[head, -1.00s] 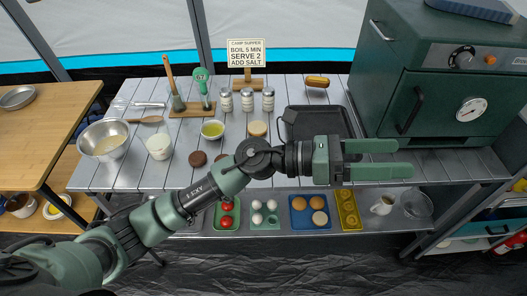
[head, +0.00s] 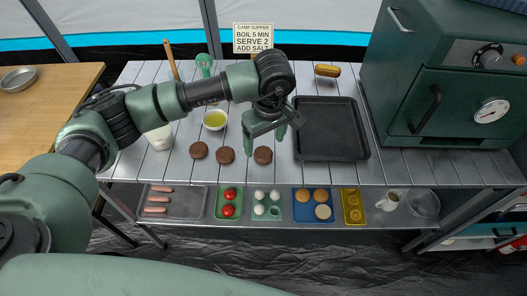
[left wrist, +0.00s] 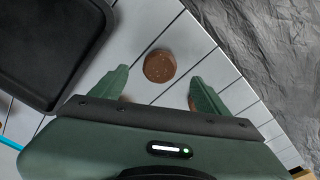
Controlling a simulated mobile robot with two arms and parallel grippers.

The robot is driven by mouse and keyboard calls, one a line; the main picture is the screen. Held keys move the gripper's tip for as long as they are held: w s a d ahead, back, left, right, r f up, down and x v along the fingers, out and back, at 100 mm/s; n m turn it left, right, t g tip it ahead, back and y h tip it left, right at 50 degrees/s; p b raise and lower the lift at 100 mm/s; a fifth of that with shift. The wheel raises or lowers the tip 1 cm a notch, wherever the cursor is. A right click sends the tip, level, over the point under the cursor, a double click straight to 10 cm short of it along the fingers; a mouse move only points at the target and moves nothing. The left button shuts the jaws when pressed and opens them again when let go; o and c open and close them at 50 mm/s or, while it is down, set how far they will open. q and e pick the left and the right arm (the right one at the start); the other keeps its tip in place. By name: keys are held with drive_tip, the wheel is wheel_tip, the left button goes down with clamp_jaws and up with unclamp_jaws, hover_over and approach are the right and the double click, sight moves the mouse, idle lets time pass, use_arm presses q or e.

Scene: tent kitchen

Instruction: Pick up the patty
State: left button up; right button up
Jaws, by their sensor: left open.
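Three round brown patties lie in a row on the slatted grey table: a left patty (head: 199,150), a middle patty (head: 225,155) and a right patty (head: 263,155). My left gripper (head: 264,147) is open and empty, pointing down just above and behind the right patty. In the left wrist view one patty (left wrist: 159,66) shows between and just beyond the open fingers of my left gripper (left wrist: 158,76). The fingers do not appear to touch it. My right gripper is not in view.
A black tray (head: 331,128) lies right of the patties, and a green oven (head: 450,105) stands further right. Trays of food sit on the lower shelf (head: 285,233).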

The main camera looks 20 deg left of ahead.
sight(264, 153)
use_arm(q)
wheel_tip(264, 153, down, 4)
drive_tip(key=shift+w+a+f+p, duration=0.1)
drive_tip(key=shift+w+a+p, duration=0.05)
drive_tip(key=shift+p, duration=0.35)
drive_tip(key=c, duration=1.5)
drive_tip(key=shift+o, duration=0.2)
